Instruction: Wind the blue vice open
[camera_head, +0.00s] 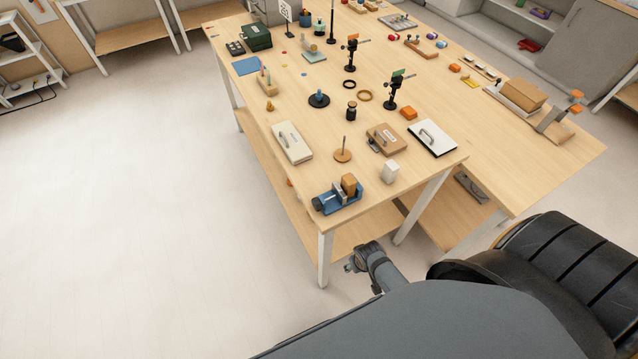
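The blue vice (338,203) stands at the near left corner of the wooden table, with a dark round part at its left end. A tan block (349,184) sits at the vice's right side; I cannot tell whether the jaws touch it. The end of my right arm, which seems to carry my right gripper (354,263), is below and in front of the table's near edge, apart from the vice. It is too small and turned away to tell if it is open or shut. My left gripper is not in view.
On the table (406,186) near the vice are a white block (389,172), a wooden disc with a peg (342,155), a white handled board (293,142) and a brown handled box (386,139). Open floor (150,200) lies to the left.

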